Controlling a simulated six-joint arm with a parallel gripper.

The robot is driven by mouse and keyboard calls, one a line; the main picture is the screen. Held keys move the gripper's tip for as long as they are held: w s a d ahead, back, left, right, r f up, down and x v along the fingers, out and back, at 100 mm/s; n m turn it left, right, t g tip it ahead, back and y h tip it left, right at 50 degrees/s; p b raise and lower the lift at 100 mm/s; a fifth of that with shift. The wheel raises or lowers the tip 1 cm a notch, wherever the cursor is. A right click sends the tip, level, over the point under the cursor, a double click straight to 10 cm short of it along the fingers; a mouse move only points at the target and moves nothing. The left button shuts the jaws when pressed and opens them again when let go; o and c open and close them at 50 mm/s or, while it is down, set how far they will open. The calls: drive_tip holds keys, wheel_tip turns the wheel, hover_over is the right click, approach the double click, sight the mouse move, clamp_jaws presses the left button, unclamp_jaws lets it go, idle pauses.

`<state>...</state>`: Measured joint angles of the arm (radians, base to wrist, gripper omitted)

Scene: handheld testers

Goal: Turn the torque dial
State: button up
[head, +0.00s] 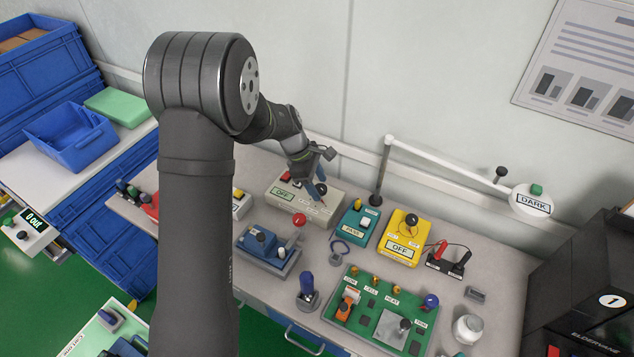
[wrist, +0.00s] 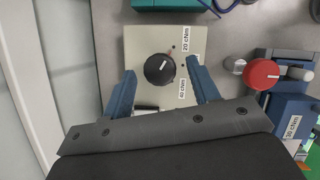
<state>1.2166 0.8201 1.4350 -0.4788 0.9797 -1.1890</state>
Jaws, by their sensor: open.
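The torque dial (wrist: 159,69) is a round black knob with a short white mark, on top of a beige box (wrist: 140,38). Labels reading 20 cNm and 40 cNm lie beside it on the box. The white mark slants; which end points is too small to tell. My gripper (wrist: 160,67) is open, with one blue finger on each side of the dial in the wrist view. I cannot tell whether either finger touches it. In the head view, my gripper (head: 318,190) is over the beige box (head: 287,196), which carries an OFF label; my fingers partly cover its dial side.
A blue device (head: 262,245) with a red knob (head: 299,219) stands in front of the box; a 30 cNm label shows on it in the wrist view. A teal box (head: 355,225) and a yellow box (head: 400,238) stand to the right. The wall is close behind.

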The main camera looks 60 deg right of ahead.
drive_tip(key=shift+c, duration=0.4)
drive_tip(key=c, duration=0.9)
drive_tip(key=shift+d+m, duration=0.1)
drive_tip(key=shift+m, duration=0.2)
drive_tip(key=m+y, duration=0.1)
drive_tip(key=m, duration=0.1)
drive_tip(key=m+y, duration=0.1)
drive_tip(key=m, duration=0.2)
drive_tip(key=shift+d+m, duration=0.2)
drive_tip(key=shift+m, duration=0.1)
drive_tip(key=m+y, duration=0.1)
drive_tip(key=m, duration=0.1)
drive_tip(key=m+t+y, duration=0.1)
drive_tip(key=m, duration=0.2)
drive_tip(key=shift+s+d, duration=0.1)
drive_tip(key=shift+d, duration=0.1)
drive_tip(key=shift+m, duration=0.4)
